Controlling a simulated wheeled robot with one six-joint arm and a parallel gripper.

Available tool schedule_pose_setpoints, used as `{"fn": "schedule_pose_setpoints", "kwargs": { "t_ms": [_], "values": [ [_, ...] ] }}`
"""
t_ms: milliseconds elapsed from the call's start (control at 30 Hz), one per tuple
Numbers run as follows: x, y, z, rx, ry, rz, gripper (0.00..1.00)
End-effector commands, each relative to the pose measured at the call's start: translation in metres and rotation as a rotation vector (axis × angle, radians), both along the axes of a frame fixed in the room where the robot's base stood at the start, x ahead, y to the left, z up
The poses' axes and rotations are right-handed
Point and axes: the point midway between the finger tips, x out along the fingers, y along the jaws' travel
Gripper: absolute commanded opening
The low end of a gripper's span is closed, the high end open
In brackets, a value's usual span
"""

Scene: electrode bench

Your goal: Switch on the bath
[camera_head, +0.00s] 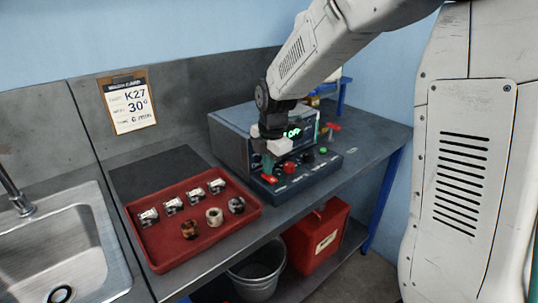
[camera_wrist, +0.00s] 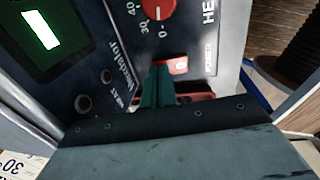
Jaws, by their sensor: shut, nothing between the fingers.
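The bath unit (camera_head: 229,138) is a grey box with a dark front panel on the bench. Its green display (camera_head: 292,132) is lit and seems to read OFF. My gripper (camera_head: 268,172) is shut and empty, pointing down at the unit's lower control panel. In the wrist view, the closed teal fingertips (camera_wrist: 161,68) are right beside a small red switch (camera_wrist: 178,66) near a label that looks like POWER. I cannot tell whether they touch it. A red knob (camera_wrist: 158,8) with a number scale sits above the switch. The fingers partly hide the panel.
A red tray (camera_head: 157,257) with several small parts lies left of the unit. A steel sink (camera_head: 100,235) is further left. A card reading K27 and 30° (camera_head: 128,103) hangs on the wall. A red box (camera_head: 318,240) and a bucket (camera_head: 258,275) stand below the bench.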

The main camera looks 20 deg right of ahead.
Motion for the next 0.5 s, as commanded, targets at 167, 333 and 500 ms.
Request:
{"fn": "schedule_pose_setpoints", "kwargs": {
  "t_ms": [167, 333, 500],
  "values": [
    [0.0003, 0.0002, -0.0027, 0.000, 0.000, 0.000, 0.00],
    [0.0003, 0.0001, -0.0024, 0.000, 0.000, 0.000, 0.00],
    [0.0028, 0.0010, -0.0080, 0.000, 0.000, 0.000, 0.00]
  ]
}}
